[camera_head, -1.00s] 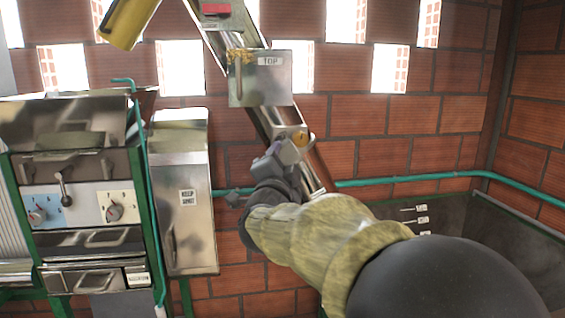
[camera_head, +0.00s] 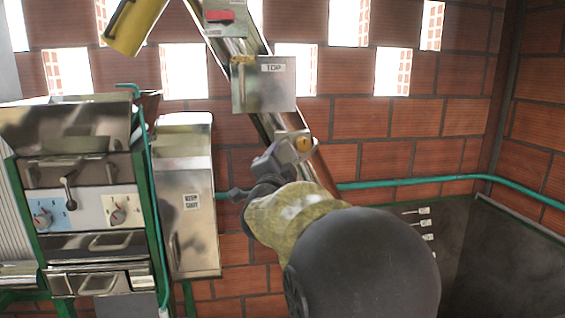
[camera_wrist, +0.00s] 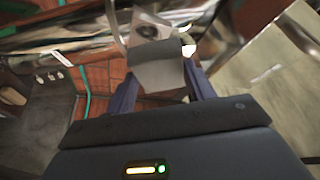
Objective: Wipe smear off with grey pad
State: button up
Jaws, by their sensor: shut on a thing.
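The smear (camera_head: 243,60) is a yellow-brown patch along the upper left edge of the metal plate marked TOP (camera_head: 280,92), on the slanted metal chute. My gripper (camera_head: 277,156) is below this plate, in front of the chute, apart from the smear. In the wrist view my gripper (camera_wrist: 160,72) has its two blue fingers closed on the grey pad (camera_wrist: 160,74), which has a darker band at its top. In the head view I cannot clearly tell the pad from the gripper. The smear cannot be made out in the wrist view.
An orange round part (camera_head: 304,144) sits on the chute beside my gripper. A red latch (camera_head: 220,16) and a yellow cylinder (camera_head: 135,22) are above. A steel cabinet (camera_head: 186,220) and a control panel (camera_head: 85,212) stand left. A green pipe (camera_head: 430,181) runs along the brick wall.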

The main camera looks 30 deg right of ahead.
jog(key=shift+w+d+p, duration=0.25)
jog(key=shift+w+p, duration=0.1)
jog(key=shift+w, duration=0.5)
jog(key=shift+w+d+p, duration=0.25)
jog(key=shift+w+p, duration=0.1)
jog(key=shift+w, duration=0.45)
jog(key=shift+w+d, duration=0.3)
jog(key=shift+w, duration=0.7)
jog(key=shift+w+d, duration=0.25)
jog(key=shift+w, duration=0.7)
jog(key=shift+w+d, duration=0.15)
jog(key=shift+w, duration=0.4)
jog(key=shift+r, duration=0.15)
jog(key=shift+s+r, duration=0.15)
jog(key=shift+r, duration=0.3)
jog(key=shift+f, duration=0.1)
notch_tip(320, 180, down, 2)
jog(key=shift+f+b, duration=0.1)
jog(key=shift+b, duration=1.15)
